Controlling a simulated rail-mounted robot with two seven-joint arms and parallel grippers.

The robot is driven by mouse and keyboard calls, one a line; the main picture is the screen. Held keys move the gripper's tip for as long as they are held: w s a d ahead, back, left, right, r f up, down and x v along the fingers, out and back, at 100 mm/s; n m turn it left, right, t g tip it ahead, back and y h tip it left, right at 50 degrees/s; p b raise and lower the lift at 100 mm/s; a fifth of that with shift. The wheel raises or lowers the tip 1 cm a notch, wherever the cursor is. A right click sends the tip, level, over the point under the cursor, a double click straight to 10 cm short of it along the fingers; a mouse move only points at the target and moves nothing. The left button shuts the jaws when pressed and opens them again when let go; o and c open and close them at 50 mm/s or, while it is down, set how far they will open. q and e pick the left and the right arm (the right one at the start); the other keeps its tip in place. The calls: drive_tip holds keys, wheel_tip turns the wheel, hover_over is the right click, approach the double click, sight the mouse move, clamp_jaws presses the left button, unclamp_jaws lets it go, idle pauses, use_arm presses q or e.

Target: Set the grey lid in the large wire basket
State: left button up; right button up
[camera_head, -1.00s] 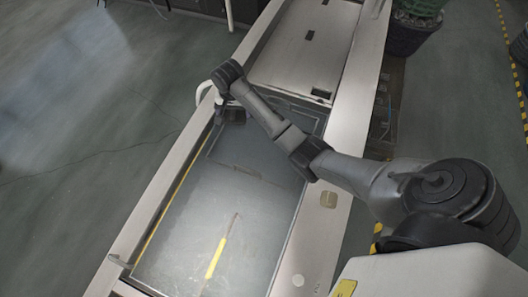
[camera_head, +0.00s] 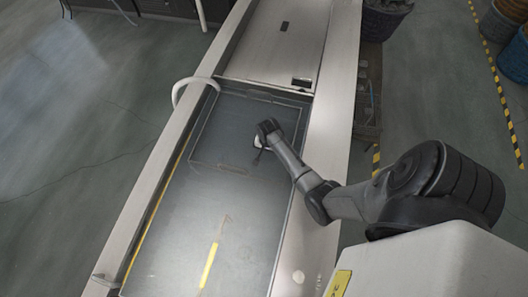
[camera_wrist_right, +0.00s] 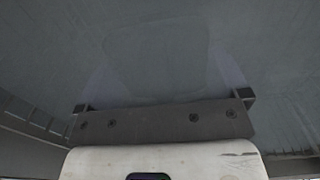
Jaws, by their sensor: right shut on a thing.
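My right gripper (camera_head: 262,146) is low over the dark grey tank floor, inside the right part of a thin rectangular outline. The lid cannot be made out in the head view. I cannot clearly tell the large wire basket; the thin outline (camera_head: 192,128) may be its rim. My left gripper is not in view.
The long tank has broad pale rims (camera_head: 322,125) on both sides. A white curved pipe (camera_head: 182,88) stands at its left edge. A pale flat cover (camera_head: 280,40) closes the far end. A yellow strip (camera_head: 209,265) lies in the near part, which is otherwise clear.

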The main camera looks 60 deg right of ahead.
sight(267, 156)
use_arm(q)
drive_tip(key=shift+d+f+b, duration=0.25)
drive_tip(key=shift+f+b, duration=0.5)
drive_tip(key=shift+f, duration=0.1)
use_arm(e)
wheel_tip(267, 156, down, 5)
drive_tip(key=shift+w+f, duration=0.1)
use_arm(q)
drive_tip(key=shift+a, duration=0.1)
use_arm(e)
drive_tip(key=shift+f, duration=0.2)
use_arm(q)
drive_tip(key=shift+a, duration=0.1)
use_arm(e)
drive_tip(key=o, duration=0.7)
drive_tip(key=shift+o, duration=0.2)
